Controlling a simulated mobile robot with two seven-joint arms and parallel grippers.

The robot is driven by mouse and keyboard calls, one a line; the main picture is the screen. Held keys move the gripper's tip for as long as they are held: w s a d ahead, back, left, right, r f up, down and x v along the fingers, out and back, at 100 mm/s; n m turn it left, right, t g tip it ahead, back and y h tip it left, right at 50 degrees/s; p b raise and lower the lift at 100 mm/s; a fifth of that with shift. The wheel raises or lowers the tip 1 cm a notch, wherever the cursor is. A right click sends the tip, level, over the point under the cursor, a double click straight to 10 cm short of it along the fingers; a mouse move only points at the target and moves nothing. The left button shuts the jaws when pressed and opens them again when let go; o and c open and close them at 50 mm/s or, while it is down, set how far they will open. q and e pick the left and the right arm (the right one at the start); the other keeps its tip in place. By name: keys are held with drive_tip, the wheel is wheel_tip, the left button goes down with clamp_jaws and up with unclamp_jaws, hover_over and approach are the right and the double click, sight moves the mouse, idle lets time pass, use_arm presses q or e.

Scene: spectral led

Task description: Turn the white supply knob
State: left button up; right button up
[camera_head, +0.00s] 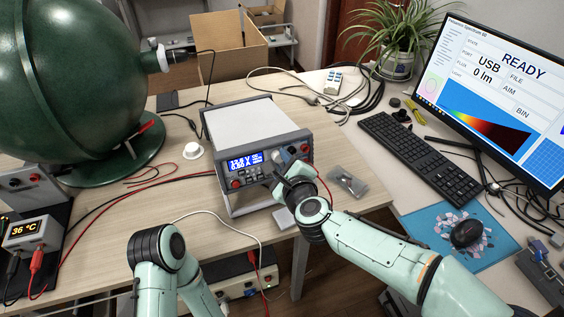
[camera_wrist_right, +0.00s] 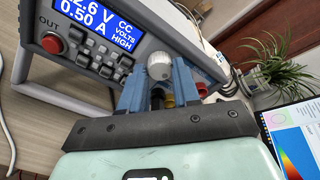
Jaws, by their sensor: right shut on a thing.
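The power supply (camera_head: 255,148) is a grey box with a blue lit display, standing on the wooden table. Its white knob (camera_wrist_right: 159,66) shows in the right wrist view on the front panel, right of the display. My right gripper (camera_wrist_right: 158,88) has its two blue fingers on either side of this knob and is shut on it. In the head view my right gripper (camera_head: 284,177) is at the right part of the supply's front and partly hides the panel. My left arm shows at the bottom, but its gripper is out of view.
A red OUT button (camera_wrist_right: 52,43) and sockets with plugs are close to the knob. A small bag (camera_head: 346,182) lies right of the supply. A white round piece (camera_head: 194,150) lies left of it. A large green sphere (camera_head: 70,75) stands at left; cables cross the table.

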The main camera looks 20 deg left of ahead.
drive_tip(key=shift+n, duration=0.3)
drive_tip(key=n, duration=0.3)
drive_tip(key=shift+n, duration=0.3)
drive_tip(key=shift+n+t, duration=0.5)
drive_tip(key=shift+n, duration=1.5)
drive_tip(key=o, duration=1.1)
drive_tip(key=shift+f, duration=0.1)
drive_tip(key=shift+c, duration=0.2)
drive_tip(key=v, duration=1.3)
drive_tip(key=shift+s+d, duration=0.1)
drive_tip(key=shift+d, duration=0.05)
